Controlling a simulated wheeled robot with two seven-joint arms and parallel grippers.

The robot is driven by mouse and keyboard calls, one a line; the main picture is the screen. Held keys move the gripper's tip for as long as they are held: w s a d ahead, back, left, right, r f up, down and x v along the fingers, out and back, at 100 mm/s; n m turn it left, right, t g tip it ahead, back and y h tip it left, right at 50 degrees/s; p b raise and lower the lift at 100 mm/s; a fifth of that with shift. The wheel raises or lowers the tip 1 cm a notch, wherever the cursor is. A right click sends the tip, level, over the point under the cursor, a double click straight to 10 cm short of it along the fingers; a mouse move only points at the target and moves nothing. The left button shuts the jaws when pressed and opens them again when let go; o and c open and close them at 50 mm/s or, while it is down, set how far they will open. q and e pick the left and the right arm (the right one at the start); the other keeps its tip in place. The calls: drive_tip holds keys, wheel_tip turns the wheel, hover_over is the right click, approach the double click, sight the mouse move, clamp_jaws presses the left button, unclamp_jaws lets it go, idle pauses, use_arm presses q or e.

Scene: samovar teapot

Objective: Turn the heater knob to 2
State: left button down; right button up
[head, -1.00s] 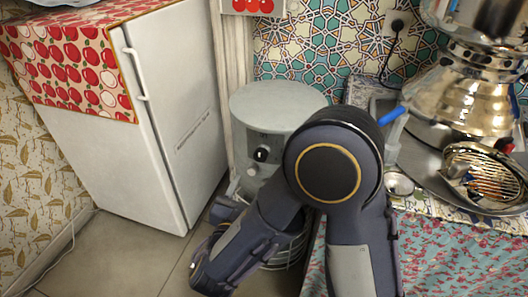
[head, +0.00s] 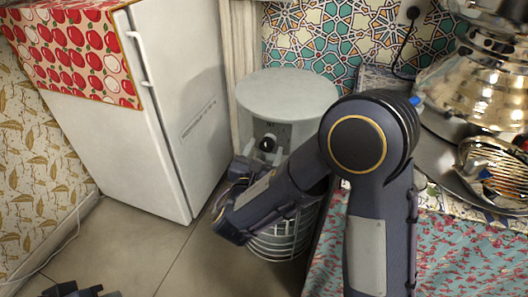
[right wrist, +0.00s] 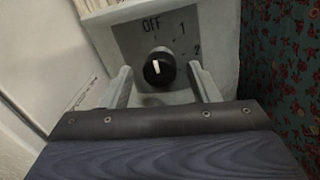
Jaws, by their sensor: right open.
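The heater (head: 287,90) is a grey cylinder with a flat round top, standing between the fridge and the table. Its black knob (head: 268,145) shows on its front, and in the right wrist view the knob (right wrist: 161,70) sits on a grey panel marked OFF, 1 and 2. The knob's white mark points up, close to OFF. My right gripper (right wrist: 160,76) is open, with one finger on each side of the knob; I cannot tell whether they touch it. In the head view my right arm hides the heater's lower front. A dark part of my left gripper (head: 78,290) shows at the bottom left edge.
A white fridge (head: 150,130) stands left of the heater. At the right, a table with a floral cloth (head: 450,250) bears a shiny samovar (head: 485,85) and a metal tray (head: 440,150). Tiled floor (head: 150,245) is clear in front of the fridge.

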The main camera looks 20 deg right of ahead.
drive_tip(key=shift+c, duration=0.4)
drive_tip(key=c, duration=0.9)
drive_tip(key=shift+f+m+b, duration=0.25)
drive_tip(key=shift+m+b, duration=0.35)
drive_tip(key=shift+b, duration=0.4)
drive_tip(key=m+b, duration=0.7)
drive_tip(key=b, duration=0.1)
drive_tip(key=shift+f+b, duration=0.15)
drive_tip(key=shift+b, duration=0.2)
drive_tip(key=m+b, duration=0.1)
drive_tip(key=m, duration=0.2)
drive_tip(key=shift+a+h, duration=0.1)
drive_tip(key=shift+h, duration=0.3)
drive_tip(key=m, duration=0.3)
drive_tip(key=shift+r+m, duration=0.25)
drive_tip(key=shift+m, duration=0.05)
drive_tip(key=shift+m+h, duration=0.4)
drive_tip(key=shift+m, duration=1.4)
